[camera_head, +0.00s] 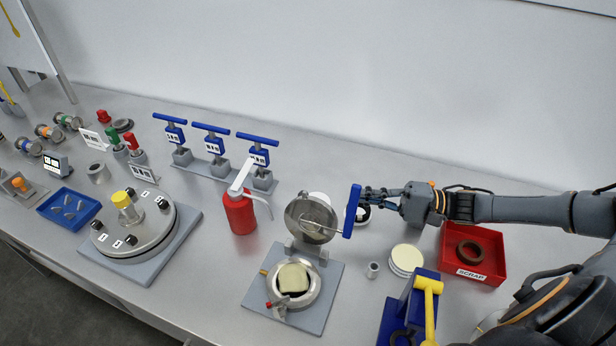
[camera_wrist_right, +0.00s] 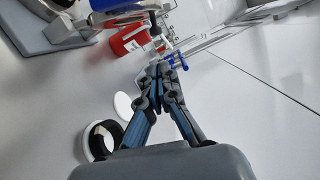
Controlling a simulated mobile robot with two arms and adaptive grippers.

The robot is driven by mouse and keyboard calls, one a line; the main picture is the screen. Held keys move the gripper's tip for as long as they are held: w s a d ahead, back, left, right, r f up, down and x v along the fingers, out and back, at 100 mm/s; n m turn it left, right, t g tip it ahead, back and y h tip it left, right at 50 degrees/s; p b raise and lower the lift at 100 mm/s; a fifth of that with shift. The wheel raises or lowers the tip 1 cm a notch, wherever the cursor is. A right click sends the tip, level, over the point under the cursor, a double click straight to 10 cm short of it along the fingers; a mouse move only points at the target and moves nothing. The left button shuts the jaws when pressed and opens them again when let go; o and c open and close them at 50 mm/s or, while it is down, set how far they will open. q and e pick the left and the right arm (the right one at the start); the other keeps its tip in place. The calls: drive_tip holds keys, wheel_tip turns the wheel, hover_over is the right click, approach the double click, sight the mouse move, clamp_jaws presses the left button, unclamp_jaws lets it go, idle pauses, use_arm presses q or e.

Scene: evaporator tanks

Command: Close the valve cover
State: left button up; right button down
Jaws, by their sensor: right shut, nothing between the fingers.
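The valve cover (camera_head: 309,222) is a round metal lid standing open on its hinge, behind the valve body (camera_head: 293,290) on a grey plate (camera_head: 326,300). A pale insert sits inside the open body. A thin rod runs from the cover to a blue bar handle (camera_head: 352,211) on its right. My right gripper (camera_head: 367,191) is shut and empty, just right of the blue handle's upper part; I cannot tell whether they touch. In the right wrist view, the fingers (camera_wrist_right: 163,70) are together, with blue parts just beyond the tips. My left gripper is not in view.
A red bottle (camera_head: 239,214) with a white top stands left of the cover. Right of the valve are a small metal cup (camera_head: 373,270), pale discs (camera_head: 406,259), a blue fixture with a yellow lever (camera_head: 428,287) and a red scrap tray (camera_head: 492,279).

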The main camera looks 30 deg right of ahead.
sight(312, 222)
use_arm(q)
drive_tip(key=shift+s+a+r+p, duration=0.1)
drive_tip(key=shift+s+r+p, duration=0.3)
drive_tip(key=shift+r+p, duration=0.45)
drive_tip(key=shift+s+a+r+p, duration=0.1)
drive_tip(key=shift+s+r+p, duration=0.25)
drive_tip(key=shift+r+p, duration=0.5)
use_arm(e)
drive_tip(key=x, duration=0.9)
drive_tip(key=shift+a+r, duration=0.2)
drive_tip(key=shift+a, duration=0.25)
